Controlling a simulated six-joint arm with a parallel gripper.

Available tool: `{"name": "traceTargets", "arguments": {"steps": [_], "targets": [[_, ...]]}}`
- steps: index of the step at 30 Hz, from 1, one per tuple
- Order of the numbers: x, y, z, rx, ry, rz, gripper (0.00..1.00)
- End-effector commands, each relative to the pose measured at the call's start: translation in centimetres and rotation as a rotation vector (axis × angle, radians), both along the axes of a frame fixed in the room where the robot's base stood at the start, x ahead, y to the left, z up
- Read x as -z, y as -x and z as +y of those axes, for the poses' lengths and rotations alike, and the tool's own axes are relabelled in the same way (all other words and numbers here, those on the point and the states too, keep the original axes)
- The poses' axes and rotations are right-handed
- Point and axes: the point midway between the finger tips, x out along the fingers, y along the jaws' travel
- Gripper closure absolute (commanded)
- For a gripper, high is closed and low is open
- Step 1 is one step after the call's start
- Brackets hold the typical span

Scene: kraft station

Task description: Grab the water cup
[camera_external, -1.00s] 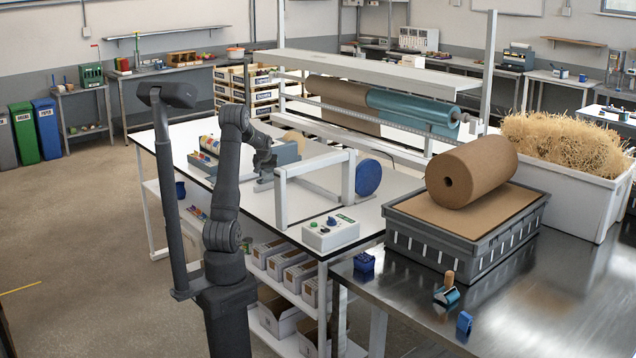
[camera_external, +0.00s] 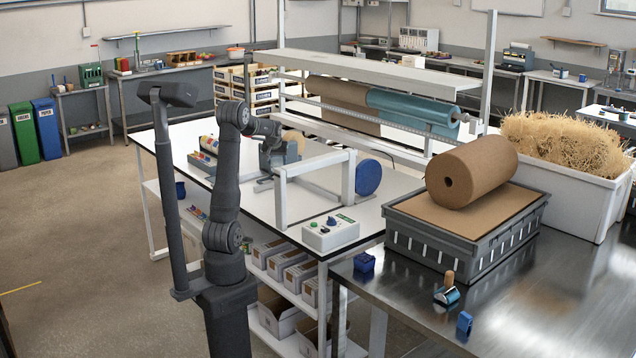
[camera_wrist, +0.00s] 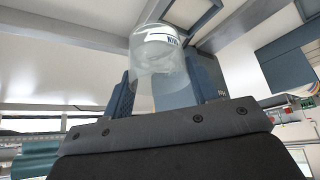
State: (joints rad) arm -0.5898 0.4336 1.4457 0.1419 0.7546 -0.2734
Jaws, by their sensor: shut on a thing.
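The water cup (camera_wrist: 158,58) is clear, with a white label bearing dark lettering. In the wrist view it sits between the two blue-grey fingers of my gripper (camera_wrist: 165,85), which is shut on it. The cup's near part is partly hidden by the wrist body. In the external view my gripper (camera_external: 270,130) is above the white packing table (camera_external: 385,225), in front of the grey tape dispenser. I cannot make out the cup in that view.
A grey dispenser (camera_external: 284,153) stands on the table below my gripper. A white frame (camera_external: 315,160) and a blue disc (camera_external: 368,177) stand to its right. Tape rolls (camera_external: 207,150) are to the left. A control box (camera_external: 330,232) sits near the front edge.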

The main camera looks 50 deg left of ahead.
Motion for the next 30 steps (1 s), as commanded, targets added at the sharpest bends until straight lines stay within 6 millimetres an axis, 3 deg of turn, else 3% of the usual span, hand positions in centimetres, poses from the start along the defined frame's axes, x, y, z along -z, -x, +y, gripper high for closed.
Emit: {"name": "traceTargets", "arguments": {"steps": [12, 30], "targets": [[-2.2, -0.6, -3.5, 0.001, 0.0, -0.001, 0.71], [-3.0, -0.7, -4.9, -0.001, 0.0, 0.0, 0.71]]}}
